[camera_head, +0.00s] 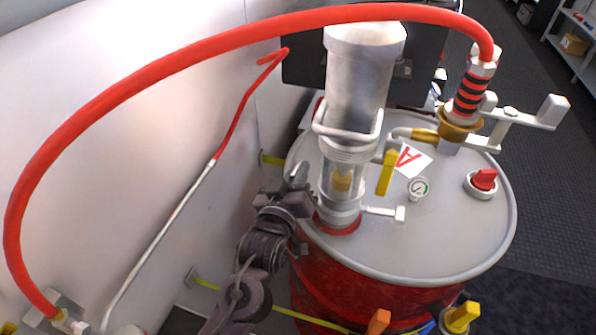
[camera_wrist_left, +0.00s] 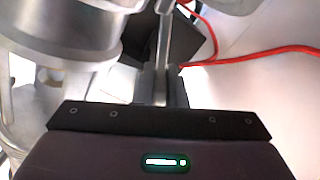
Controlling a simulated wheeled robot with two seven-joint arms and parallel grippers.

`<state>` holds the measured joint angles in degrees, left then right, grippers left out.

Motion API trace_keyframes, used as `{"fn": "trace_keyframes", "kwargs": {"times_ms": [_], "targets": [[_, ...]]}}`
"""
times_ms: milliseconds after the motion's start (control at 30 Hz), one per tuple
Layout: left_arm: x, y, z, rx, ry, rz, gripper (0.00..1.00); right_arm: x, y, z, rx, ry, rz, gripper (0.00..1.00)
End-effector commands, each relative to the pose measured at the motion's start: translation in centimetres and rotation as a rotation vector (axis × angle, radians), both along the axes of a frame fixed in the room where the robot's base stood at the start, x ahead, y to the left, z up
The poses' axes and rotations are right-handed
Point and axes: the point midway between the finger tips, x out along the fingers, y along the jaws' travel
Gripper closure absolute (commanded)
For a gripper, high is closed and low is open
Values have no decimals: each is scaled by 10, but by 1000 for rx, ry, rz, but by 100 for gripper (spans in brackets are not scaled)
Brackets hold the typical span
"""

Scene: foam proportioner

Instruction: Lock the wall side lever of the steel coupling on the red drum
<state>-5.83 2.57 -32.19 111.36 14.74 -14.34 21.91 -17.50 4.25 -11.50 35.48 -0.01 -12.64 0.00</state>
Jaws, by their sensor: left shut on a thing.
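The red drum (camera_head: 350,282) has a grey lid with a grey pump standing on it. The steel coupling (camera_head: 338,218) is at the foot of the pump, below a clear section. One lever (camera_head: 382,211) sticks out from it to the right, away from the wall. My left gripper (camera_head: 300,192) is on the wall side, close beside the coupling, and hides most of that side. In the left wrist view its jaws (camera_wrist_left: 160,88) are shut on a thin grey bar, the wall side lever (camera_wrist_left: 165,45). Rounded steel parts (camera_wrist_left: 65,45) fill the left there. My right gripper is out of view.
A red hose (camera_head: 150,70) arches from the wall foot to a banded fitting (camera_head: 472,92) with white levers. A yellow handle (camera_head: 386,172), a gauge (camera_head: 418,188) and a red knob (camera_head: 484,180) are on the lid. The white wall (camera_head: 110,140) is close at left.

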Motion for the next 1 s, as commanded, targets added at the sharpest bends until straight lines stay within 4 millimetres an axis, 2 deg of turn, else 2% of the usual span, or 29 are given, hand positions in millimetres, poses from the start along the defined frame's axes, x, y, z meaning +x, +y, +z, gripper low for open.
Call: {"fn": "trace_keyframes", "kwargs": {"times_ms": [233, 400, 500, 800, 833, 1000], "targets": [[0, -1, 1, 7, -2, -1, 100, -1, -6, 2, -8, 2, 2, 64], [-3, -9, 8, 120, -36, -2, 100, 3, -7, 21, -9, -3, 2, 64], [-4, -12, 8, 176, -55, -1, 100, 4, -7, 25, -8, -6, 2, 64], [-4, -13, 6, 194, -62, 0, 100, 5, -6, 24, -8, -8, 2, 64], [-4, -13, 6, 194, -62, 0, 87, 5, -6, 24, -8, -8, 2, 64], [-4, -13, 6, 192, -62, -1, 67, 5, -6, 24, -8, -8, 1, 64]]}}
